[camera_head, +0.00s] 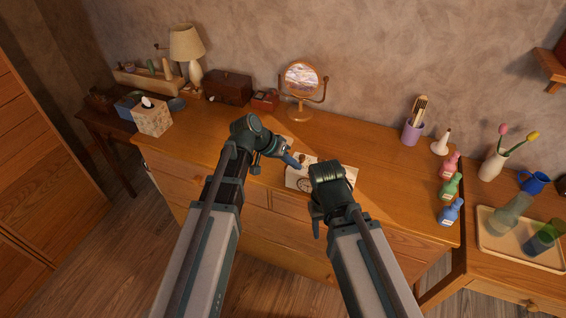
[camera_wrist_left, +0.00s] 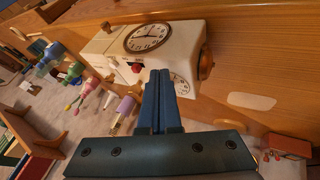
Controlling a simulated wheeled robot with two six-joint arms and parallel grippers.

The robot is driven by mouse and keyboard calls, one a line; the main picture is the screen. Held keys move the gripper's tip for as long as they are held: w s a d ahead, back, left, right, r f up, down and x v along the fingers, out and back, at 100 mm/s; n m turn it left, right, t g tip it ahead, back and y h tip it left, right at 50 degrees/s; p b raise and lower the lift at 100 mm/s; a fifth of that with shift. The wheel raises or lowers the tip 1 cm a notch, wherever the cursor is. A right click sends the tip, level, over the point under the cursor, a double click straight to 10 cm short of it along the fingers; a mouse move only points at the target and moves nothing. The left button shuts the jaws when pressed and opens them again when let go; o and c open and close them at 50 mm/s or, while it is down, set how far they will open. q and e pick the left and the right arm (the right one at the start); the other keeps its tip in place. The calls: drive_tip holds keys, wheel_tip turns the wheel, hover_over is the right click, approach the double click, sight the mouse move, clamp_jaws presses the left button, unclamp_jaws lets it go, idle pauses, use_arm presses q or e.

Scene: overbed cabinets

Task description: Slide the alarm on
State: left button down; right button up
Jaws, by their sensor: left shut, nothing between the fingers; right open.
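The alarm clock (camera_head: 297,179) is a cream box on the front part of the wooden dresser top, partly hidden behind my right gripper. In the left wrist view the clock (camera_wrist_left: 185,40) shows a large round dial, a small red part (camera_wrist_left: 137,67) on the same side, a second dial partly covered by my fingers, and a wooden knob (camera_wrist_left: 206,64). My left gripper (camera_head: 296,164) is shut and empty, its blue fingertips (camera_wrist_left: 158,74) right by the clock near the red part; I cannot tell if they touch. My right gripper (camera_head: 317,229) is open, pointing down at the dresser's front edge.
A round mirror (camera_head: 301,80) stands behind the clock. A purple cup (camera_head: 411,133) and several coloured bottles, such as the green one (camera_head: 449,187), stand to the right. A tissue box (camera_head: 153,117) and lamp (camera_head: 187,45) are left.

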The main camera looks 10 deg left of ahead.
use_arm(q)
drive_tip(key=shift+s+d, duration=0.1)
drive_tip(key=shift+d, duration=0.35)
drive_tip(key=shift+s+d, duration=0.1)
drive_tip(key=shift+d, duration=0.15)
